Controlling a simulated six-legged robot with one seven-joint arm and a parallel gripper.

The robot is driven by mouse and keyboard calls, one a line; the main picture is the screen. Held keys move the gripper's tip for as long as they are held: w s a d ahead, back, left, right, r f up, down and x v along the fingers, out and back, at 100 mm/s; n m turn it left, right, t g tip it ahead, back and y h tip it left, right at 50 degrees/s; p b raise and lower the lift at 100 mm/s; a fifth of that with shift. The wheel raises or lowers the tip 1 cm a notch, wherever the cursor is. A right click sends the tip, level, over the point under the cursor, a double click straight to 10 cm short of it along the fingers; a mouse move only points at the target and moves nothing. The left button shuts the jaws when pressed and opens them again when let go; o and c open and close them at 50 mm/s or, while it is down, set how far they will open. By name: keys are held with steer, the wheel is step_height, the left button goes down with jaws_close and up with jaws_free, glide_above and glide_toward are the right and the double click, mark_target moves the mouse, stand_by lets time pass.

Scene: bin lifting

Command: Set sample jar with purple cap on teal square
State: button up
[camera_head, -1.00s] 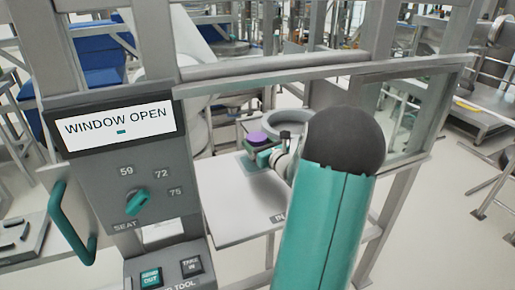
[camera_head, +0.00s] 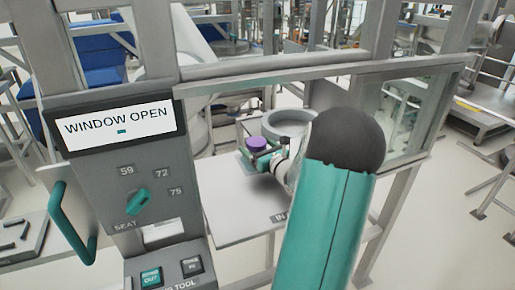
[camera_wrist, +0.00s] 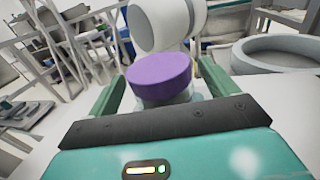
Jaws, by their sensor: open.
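The sample jar with the purple cap (camera_head: 257,143) stands upright on the pale shelf behind the window opening. In the wrist view its purple cap (camera_wrist: 160,74) and clear body are between the two green fingers. My gripper (camera_wrist: 163,80) is open around the jar, one finger on each side; whether either finger touches it cannot be told. In the head view my gripper (camera_head: 264,158) is at the jar's near side. A small teal patch (camera_head: 246,155) shows beside the jar's base, likely the teal square; most of it is hidden by the jar and gripper.
A grey round basin (camera_head: 288,124) stands just right of the jar. The window frame (camera_head: 310,72) surrounds the opening. The control panel (camera_head: 135,185) on the left reads WINDOW OPEN. The near part of the shelf (camera_head: 230,205) is bare.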

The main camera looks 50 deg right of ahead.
steer(key=v, duration=1.1)
steer(key=shift+s, duration=0.25)
steer(key=shift+s+a, duration=0.1)
steer(key=shift+a, duration=0.1)
